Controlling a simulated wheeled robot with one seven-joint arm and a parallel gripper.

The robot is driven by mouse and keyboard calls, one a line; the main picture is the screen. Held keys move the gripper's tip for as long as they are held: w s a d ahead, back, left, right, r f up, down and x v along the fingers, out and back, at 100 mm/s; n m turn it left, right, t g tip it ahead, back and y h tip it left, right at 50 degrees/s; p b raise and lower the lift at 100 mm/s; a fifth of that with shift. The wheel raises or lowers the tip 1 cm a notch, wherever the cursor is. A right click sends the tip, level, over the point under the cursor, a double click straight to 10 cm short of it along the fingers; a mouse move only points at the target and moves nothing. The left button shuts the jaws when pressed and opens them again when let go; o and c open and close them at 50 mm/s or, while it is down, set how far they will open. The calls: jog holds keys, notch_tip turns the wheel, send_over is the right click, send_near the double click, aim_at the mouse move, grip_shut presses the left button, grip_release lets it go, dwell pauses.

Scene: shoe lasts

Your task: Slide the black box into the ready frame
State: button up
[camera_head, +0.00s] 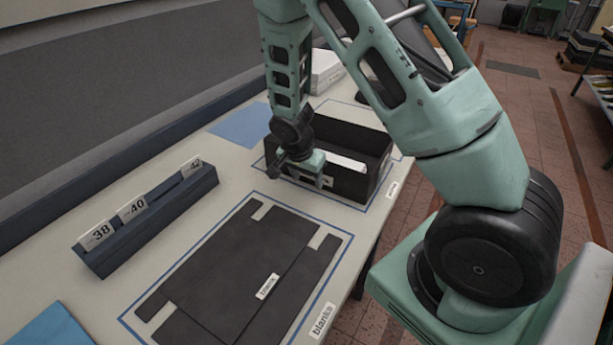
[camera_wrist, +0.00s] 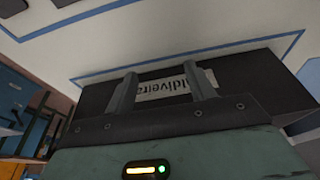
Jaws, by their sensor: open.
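The black box (camera_head: 376,160) is an open-topped tray with a pale item inside, resting on the table at the back right. Blue lines of a taped frame (camera_head: 340,203) run along its near side and right; the white tag (camera_head: 393,187) on it is too small to read. My gripper (camera_head: 312,181) is open at the box's near wall, partly hiding a white label there. In the wrist view, both fingers (camera_wrist: 161,80) lie over the box's labelled face (camera_wrist: 235,72), with a strip of pale table between box and blue line (camera_wrist: 190,55). Contact cannot be told.
A taped area labelled "blanks" (camera_head: 321,320) holds dark flat pieces (camera_head: 222,262) in front. A dark rack (camera_head: 150,222) with number cards stands left. A blue sheet (camera_head: 240,126) and a white stack (camera_head: 326,70) lie behind. The table's edge is close on the right.

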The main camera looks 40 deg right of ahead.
jog(key=shift+d, duration=0.1)
jog(key=shift+w+d+p, duration=0.35)
jog(key=shift+w+d, duration=0.6)
jog(key=shift+d, duration=1.6)
jog(key=shift+w+d+p, duration=0.4)
jog(key=shift+w+d, duration=0.5)
jog(key=shift+d, duration=1.6)
jog(key=shift+w+d+p, duration=0.35)
jog(key=shift+w+d, duration=0.6)
jog(key=shift+d, duration=1.6)
jog(key=shift+w+d, duration=0.3)
jog(key=shift+d, duration=0.55)
jog(key=shift+w+d, duration=0.3)
jog(key=shift+d, duration=0.55)
jog(key=shift+w+d+b, duration=0.1)
jog(key=shift+w+d, duration=0.45)
jog(key=shift+d, duration=0.95)
jog(key=shift+w+d+b, duration=0.1)
jog(key=shift+w+d, duration=0.45)
jog(key=shift+d, duration=0.9)
jog(key=shift+w+d+b, duration=0.1)
jog(key=shift+w+d, duration=0.45)
jog(key=shift+d, duration=0.95)
